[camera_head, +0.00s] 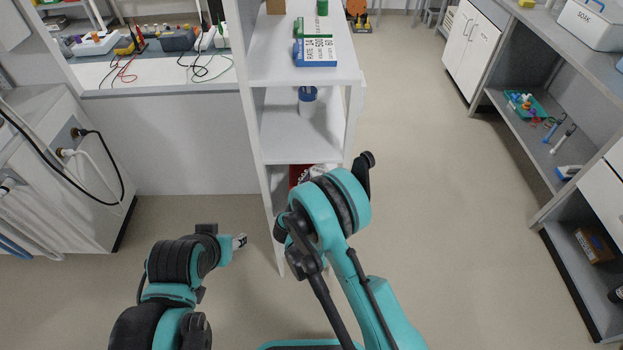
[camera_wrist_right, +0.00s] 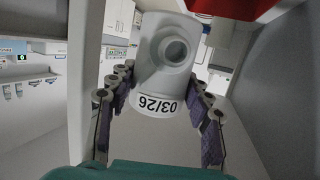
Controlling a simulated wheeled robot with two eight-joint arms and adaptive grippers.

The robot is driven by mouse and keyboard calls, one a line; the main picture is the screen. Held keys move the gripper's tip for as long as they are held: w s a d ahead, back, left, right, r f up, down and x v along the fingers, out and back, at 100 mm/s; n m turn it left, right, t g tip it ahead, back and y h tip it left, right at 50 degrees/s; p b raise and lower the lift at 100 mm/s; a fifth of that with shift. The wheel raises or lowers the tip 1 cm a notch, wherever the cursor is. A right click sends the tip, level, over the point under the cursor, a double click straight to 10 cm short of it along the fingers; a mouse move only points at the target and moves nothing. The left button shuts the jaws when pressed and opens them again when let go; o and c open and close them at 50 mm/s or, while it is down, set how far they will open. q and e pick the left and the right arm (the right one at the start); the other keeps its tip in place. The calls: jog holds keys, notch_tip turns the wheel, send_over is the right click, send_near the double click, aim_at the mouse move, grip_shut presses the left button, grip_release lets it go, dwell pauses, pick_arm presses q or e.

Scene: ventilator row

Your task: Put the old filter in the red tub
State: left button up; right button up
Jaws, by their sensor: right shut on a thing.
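The filter (camera_wrist_right: 165,55), a pale grey-white piece with a round port and an upside-down "03/26" label, sits between the fingers of my right gripper (camera_wrist_right: 162,78) in the right wrist view. The gripper is shut on it. The red tub (camera_wrist_right: 235,8) shows only in part at the top of that view, above and right of the filter. In the head view a bit of red (camera_head: 297,174) shows on the low shelf, mostly hidden behind my right arm, which also hides the filter. Of my left gripper (camera_head: 239,241) only a small grey tip shows; its fingers are unclear.
The white shelf unit (camera_head: 300,140) holds a blue-lidded container (camera_head: 307,94) and a blue-and-white box (camera_head: 315,52) on upper boards. Shelf panels lie close around my right gripper. A grey bench (camera_head: 515,110) stands at right. The floor (camera_head: 440,200) between is clear.

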jog(key=w+a+f, duration=0.1)
jog(key=w+f, duration=0.2)
jog(key=w+a+f+b, duration=0.1)
jog(key=w+f, duration=0.3)
jog(key=w+a+f, duration=0.1)
jog(key=w+f, duration=0.2)
jog(key=shift+w+a+f+b, duration=0.2)
jog(key=shift+a+f+b, duration=0.05)
jog(key=shift+f+b, duration=0.1)
jog(key=shift+r, duration=0.15)
jog(key=shift+f, duration=0.2)
jog(key=o, duration=1.1)
jog(key=shift+o, duration=0.2)
jog(key=shift+r, duration=0.1)
